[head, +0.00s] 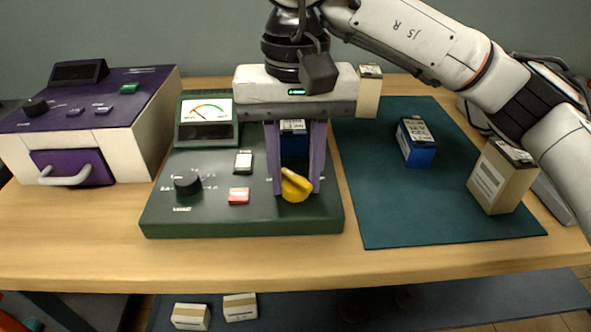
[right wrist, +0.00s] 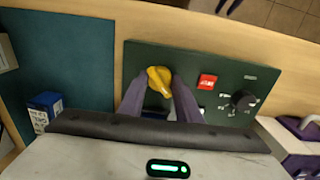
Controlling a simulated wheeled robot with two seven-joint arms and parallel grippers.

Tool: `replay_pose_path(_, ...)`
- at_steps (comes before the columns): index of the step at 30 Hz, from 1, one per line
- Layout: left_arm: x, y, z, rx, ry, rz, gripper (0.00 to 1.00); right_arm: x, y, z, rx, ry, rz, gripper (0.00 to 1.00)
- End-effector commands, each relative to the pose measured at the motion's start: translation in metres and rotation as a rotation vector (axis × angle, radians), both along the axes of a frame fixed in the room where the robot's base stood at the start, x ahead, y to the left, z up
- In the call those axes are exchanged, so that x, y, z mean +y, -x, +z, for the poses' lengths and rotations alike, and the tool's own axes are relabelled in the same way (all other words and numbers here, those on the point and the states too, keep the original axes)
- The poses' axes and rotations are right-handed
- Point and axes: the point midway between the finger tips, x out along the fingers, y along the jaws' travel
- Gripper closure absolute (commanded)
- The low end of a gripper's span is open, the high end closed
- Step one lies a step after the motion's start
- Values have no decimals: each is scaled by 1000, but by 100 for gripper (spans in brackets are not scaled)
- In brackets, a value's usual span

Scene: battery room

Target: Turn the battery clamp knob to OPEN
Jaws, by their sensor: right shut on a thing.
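The yellow clamp knob (head: 296,187) is on the front right of the green tester (head: 180,220). My right gripper (head: 297,190) points down over it, with one purple finger on each side, shut on the knob. In the right wrist view the yellow knob (right wrist: 160,80) shows between the fingertips (right wrist: 158,90), its handle at a slant. A blue battery (head: 294,145) shows between the fingers, behind the knob; its lower part and any clamp are mostly hidden. I cannot read the knob's position marks. My left gripper is not in view.
The tester also has a meter (head: 206,110), a black dial (head: 187,184) and a red switch (head: 239,196). A purple-and-white unit (head: 155,110) stands left. On the teal mat (head: 390,225) stand a blue battery (head: 416,145) and a beige one (head: 497,178).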

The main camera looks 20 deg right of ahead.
Motion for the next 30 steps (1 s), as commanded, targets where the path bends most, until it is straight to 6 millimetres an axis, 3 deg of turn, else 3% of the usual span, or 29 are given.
replay_pose_path(4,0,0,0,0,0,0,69,0,-1,1,-2,-1,-2,92)
replay_pose_path(5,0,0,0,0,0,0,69,0,-1,1,-2,-1,-2,64)
replay_pose_path(8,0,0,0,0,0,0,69,0,0,1,-2,-1,-2,50)
replay_pose_path(19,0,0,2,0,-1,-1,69,0,-1,8,-2,0,-2,50)
replay_pose_path(30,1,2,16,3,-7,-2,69,0,-1,78,-5,-1,-3,50)
